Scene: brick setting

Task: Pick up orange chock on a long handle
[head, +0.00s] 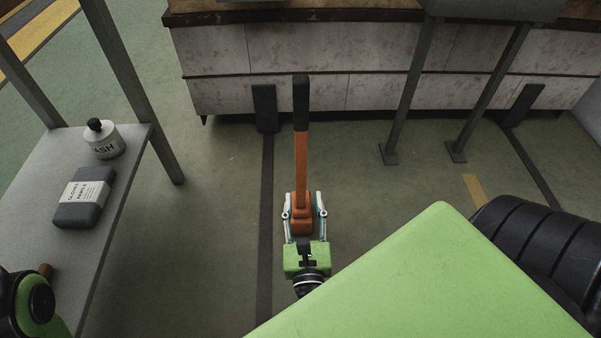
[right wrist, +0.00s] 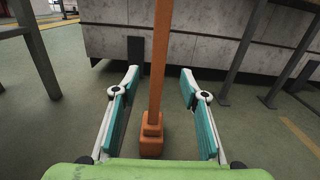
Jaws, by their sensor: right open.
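The orange chock (head: 301,213) stands on the floor in the middle of the head view. Its long orange handle rises upright from it to a black grip (head: 301,103). My right gripper (head: 304,202) is open, with one finger on each side of the chock's line in the head view. In the right wrist view the chock (right wrist: 151,138) and its handle show between the two spread fingers (right wrist: 160,78), with a gap on each side. No finger visibly touches the handle. My left gripper is not in view.
A grey table (head: 121,170) at the left bears a white bottle (head: 106,143) and a dark glove pack (head: 80,205). A low pale wall (head: 215,52) stands behind the chock. Grey metal legs (head: 405,95) stand at the right. The floor around the chock is clear.

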